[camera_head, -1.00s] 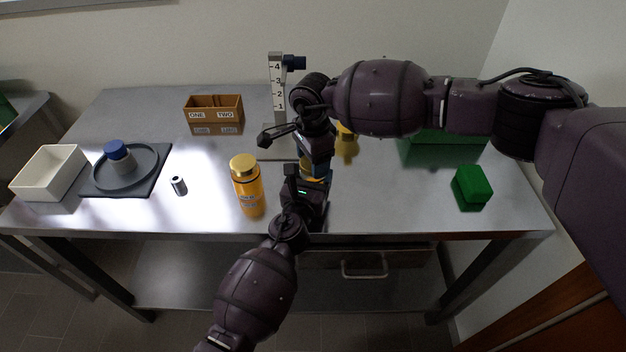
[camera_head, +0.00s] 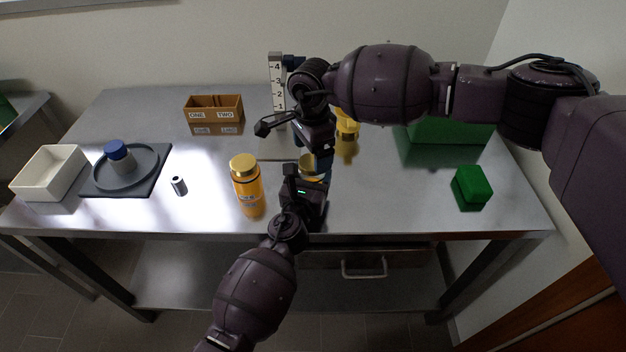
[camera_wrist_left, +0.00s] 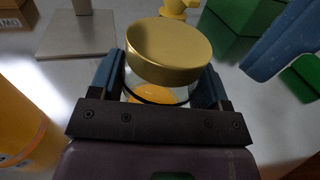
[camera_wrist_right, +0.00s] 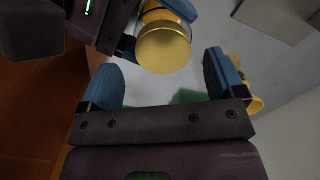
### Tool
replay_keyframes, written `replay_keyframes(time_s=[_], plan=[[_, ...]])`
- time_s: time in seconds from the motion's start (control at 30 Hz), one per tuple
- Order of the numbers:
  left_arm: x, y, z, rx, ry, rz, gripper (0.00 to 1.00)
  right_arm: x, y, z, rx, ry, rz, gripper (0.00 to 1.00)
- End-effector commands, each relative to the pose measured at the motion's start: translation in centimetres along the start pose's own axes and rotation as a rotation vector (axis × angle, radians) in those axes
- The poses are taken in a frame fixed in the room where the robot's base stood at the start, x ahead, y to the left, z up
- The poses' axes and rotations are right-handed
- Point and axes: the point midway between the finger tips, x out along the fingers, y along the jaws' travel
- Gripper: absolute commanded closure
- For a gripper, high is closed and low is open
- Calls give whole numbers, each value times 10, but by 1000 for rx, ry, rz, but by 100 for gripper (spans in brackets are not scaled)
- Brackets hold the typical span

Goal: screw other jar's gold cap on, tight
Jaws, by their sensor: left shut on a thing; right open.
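A jar with a gold cap (camera_wrist_left: 168,50) on top stands in my left gripper (camera_head: 312,180), which is shut around its clear glass body (camera_wrist_left: 155,95). The cap sits on the jar's mouth; how tight it is I cannot tell. In the right wrist view the same cap (camera_wrist_right: 163,47) lies just beyond my open, empty right gripper (camera_wrist_right: 165,85). In the head view my right gripper (camera_head: 318,150) is above and behind the cap (camera_head: 310,162).
A yellow object (camera_head: 347,127), a green block (camera_head: 472,188) and a larger green box (camera_head: 450,130) are right. A small cylinder (camera_head: 179,186), dark tray (camera_head: 160,180) and white bin (camera_head: 48,172) are left.

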Motion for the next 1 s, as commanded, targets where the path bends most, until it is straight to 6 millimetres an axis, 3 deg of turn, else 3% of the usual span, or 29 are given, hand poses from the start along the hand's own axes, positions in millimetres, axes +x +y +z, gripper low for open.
replay_keyframes(time_s=[0.13,0.47,0.8,1.0], plan=[[0,-1,0,0,0,-2,96,-14,-1,-1,1,1,-3,12],[0,-2,0,-1,-1,-4,96,-17,-1,-1,-2,1,-4,16],[0,-3,0,-1,-1,-5,96,-45,-1,-1,-233,2,-4,16],[0,-3,1,-1,-2,-5,96,-52,-1,-1,-294,2,-4,16]])
